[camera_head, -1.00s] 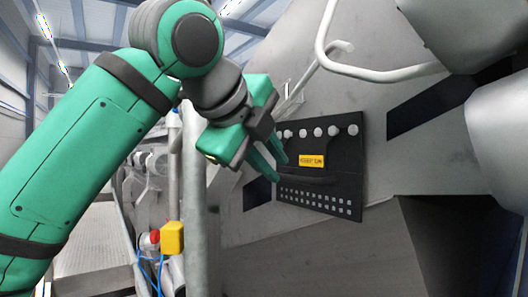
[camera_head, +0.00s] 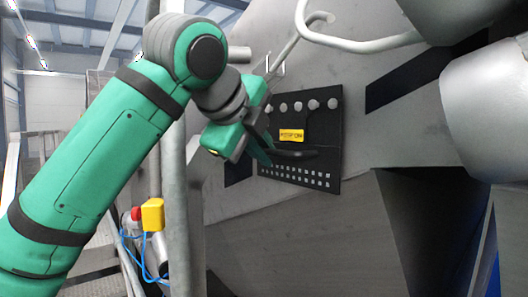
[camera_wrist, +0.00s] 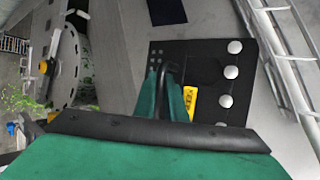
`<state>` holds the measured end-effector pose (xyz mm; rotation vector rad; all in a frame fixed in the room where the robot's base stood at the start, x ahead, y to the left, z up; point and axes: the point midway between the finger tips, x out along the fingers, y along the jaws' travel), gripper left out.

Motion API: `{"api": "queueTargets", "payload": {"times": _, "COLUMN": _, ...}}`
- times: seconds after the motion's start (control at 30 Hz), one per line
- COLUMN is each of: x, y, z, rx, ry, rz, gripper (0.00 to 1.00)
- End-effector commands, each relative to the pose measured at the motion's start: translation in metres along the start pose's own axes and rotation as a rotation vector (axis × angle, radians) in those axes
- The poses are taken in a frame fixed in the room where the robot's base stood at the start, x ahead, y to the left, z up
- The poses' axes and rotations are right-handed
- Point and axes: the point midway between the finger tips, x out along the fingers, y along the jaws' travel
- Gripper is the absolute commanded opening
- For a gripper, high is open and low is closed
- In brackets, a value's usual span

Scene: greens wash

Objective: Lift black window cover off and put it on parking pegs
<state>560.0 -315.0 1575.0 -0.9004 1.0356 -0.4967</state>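The black window cover (camera_head: 325,130) is a flat panel on the sloping grey metal wall. It has a row of round pale knobs along its top, a yellow label (camera_head: 291,136), a black handle (camera_head: 297,154) and rows of small pale squares below. My gripper (camera_head: 264,150) is at the cover's left side, by the handle's left end. In the wrist view the cover (camera_wrist: 205,65) lies ahead, and my two green fingertips (camera_wrist: 163,85) stand apart with the dark handle between them. I cannot tell whether they touch it. I cannot make out the parking pegs for sure.
A pale bent pipe rail (camera_head: 360,42) runs above the cover. A grey vertical post (camera_head: 173,190) and a yellow box (camera_head: 152,214) with a red button stand left. A large grey cylinder (camera_head: 490,110) juts in at right. Dark rectangular openings flank the cover.

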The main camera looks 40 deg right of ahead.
Motion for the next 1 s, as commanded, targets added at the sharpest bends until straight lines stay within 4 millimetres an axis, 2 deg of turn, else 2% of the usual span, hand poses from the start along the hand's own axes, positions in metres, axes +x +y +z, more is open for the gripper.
{"api": "queueTargets", "payload": {"times": 0.57, "x": -0.0021, "y": 0.0012, "z": 0.001, "rx": 0.0, "ry": 0.0, "rz": 0.001, "gripper": 0.0}}
{"api": "queueTargets", "payload": {"times": 1.0, "x": -0.0079, "y": -0.0072, "z": 0.0043, "rx": -0.001, "ry": -0.002, "rz": 0.001, "gripper": 0.0}}
